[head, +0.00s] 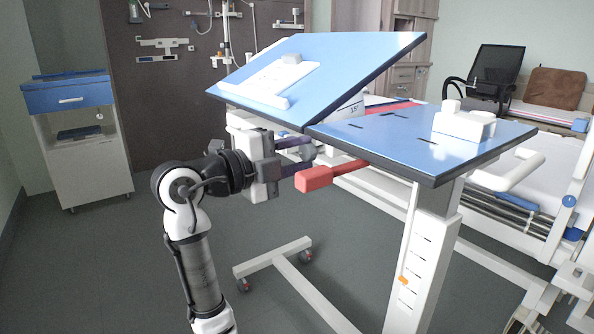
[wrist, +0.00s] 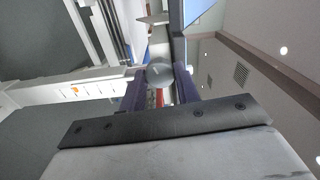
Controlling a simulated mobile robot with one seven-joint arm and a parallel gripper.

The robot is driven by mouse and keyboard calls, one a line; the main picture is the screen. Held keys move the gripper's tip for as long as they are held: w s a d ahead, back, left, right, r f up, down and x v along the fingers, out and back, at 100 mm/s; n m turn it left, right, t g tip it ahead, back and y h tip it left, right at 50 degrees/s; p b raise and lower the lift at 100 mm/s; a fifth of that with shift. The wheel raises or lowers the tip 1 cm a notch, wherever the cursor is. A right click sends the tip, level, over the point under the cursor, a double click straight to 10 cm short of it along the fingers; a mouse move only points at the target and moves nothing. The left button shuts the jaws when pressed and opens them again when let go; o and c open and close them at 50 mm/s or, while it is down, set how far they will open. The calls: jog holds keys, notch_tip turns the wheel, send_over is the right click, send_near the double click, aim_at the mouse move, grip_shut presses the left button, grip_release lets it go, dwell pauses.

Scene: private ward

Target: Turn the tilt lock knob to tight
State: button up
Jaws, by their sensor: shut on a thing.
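The tilt lock knob is a grey round knob (wrist: 160,71) under the hinge side of the blue overbed table. My gripper (head: 307,153) reaches in from the left, just below the tilted blue panel (head: 345,62). In the wrist view my gripper (wrist: 161,80) has its two dark fingers on either side of the knob, shut on it. In the head view the fingers mostly hide the knob. I cannot read any mark that shows how far it is turned.
A red lever (head: 328,175) sticks out close below my fingers. The flat blue table half (head: 395,150) carries a white block (head: 463,125). A white column (head: 424,260) and wheeled base (head: 290,255) stand below. A bed is at right, a cabinet (head: 85,150) at left.

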jog(key=shift+m+b, duration=1.25)
jog(key=shift+m, duration=0.65)
jog(key=o, duration=1)
jog(key=shift+c, duration=0.2)
jog(key=p+v, duration=0.2)
jog(key=v, duration=1.2)
